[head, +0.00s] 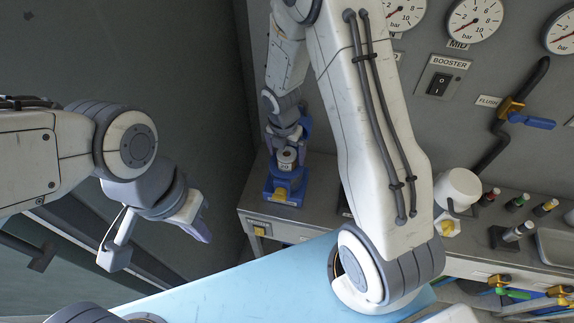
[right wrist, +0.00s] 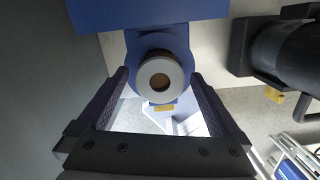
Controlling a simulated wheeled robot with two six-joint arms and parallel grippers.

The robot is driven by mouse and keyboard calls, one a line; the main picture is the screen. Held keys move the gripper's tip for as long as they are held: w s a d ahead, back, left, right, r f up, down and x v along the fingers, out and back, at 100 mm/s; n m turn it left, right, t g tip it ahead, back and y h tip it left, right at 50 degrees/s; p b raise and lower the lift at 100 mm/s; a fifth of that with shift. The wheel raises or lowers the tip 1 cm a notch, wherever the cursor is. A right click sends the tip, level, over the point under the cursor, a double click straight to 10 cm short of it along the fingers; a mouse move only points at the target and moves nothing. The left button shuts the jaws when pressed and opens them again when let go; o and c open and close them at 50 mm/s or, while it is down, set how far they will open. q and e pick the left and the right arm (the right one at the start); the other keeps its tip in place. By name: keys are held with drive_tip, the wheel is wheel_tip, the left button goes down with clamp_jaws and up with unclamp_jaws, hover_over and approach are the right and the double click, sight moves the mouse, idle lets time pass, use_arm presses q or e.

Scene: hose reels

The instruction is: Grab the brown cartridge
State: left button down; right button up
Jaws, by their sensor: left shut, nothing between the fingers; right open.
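A small round cartridge with a white label marked 20 (head: 286,165) sits upright in a blue holder (head: 283,193) on the bench. In the right wrist view a pale ring with a brown centre (right wrist: 160,77) faces me; it appears to be the top of this cartridge. My right gripper (head: 287,143) is just above the holder. In the right wrist view its dark fingers are apart, one on each side of the ring, with visible gaps. My left gripper (head: 199,229) is shut and empty, away from the bench at the left.
Several small bottles with coloured caps (head: 517,202) and a white cup-like part (head: 458,188) stand on the bench at right. A wall panel carries gauges (head: 474,18) and a booster switch (head: 439,83). A light blue surface (head: 230,285) lies in front.

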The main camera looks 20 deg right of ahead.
drive_tip(key=shift+f, duration=0.45)
drive_tip(key=shift+c, duration=0.3)
clamp_jaws()
